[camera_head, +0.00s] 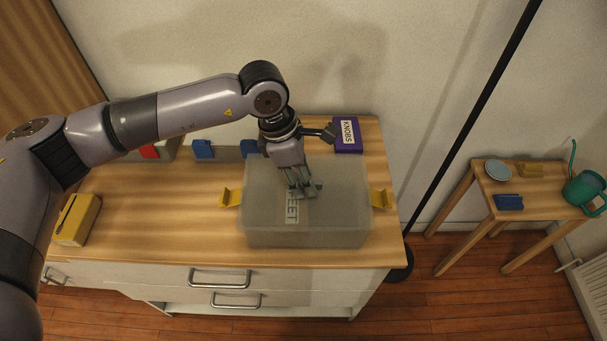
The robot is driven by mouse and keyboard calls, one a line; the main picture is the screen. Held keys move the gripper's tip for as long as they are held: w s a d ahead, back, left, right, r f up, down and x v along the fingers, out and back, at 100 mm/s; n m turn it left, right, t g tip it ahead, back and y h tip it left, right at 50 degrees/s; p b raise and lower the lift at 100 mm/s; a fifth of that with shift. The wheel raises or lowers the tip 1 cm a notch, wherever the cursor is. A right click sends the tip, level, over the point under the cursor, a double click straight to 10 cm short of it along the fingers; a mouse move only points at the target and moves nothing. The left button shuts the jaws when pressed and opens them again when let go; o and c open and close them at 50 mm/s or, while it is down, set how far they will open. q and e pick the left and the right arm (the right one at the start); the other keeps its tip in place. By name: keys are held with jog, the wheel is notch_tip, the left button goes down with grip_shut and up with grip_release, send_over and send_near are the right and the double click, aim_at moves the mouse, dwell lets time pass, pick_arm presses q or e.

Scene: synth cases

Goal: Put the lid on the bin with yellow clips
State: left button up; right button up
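The bin with yellow clips (345,228) is a translucent grey box near the right end of the wooden cabinet top. Its yellow clips stick out at the left (230,197) and right (380,199). A pale label ending in "EET" shows on it, partly hidden by my gripper. I cannot make out a separate lid, nor tell whether the flat upper face is one. My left gripper (304,191) points down over the middle of the bin, its fingertips at or close to the upper surface. Whether its fingers grip anything is unclear. My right gripper is out of view.
A purple KNOBS box (347,135) stands behind the bin. Grey containers with red (150,151) and blue (203,149) clips are at the back, partly behind my arm. A yellow box (78,220) is at left. A black pole (462,127) rises right of the cabinet.

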aim_at(288, 188)
pick_arm(q)
jog(key=v, duration=1.2)
dwell(0.3)
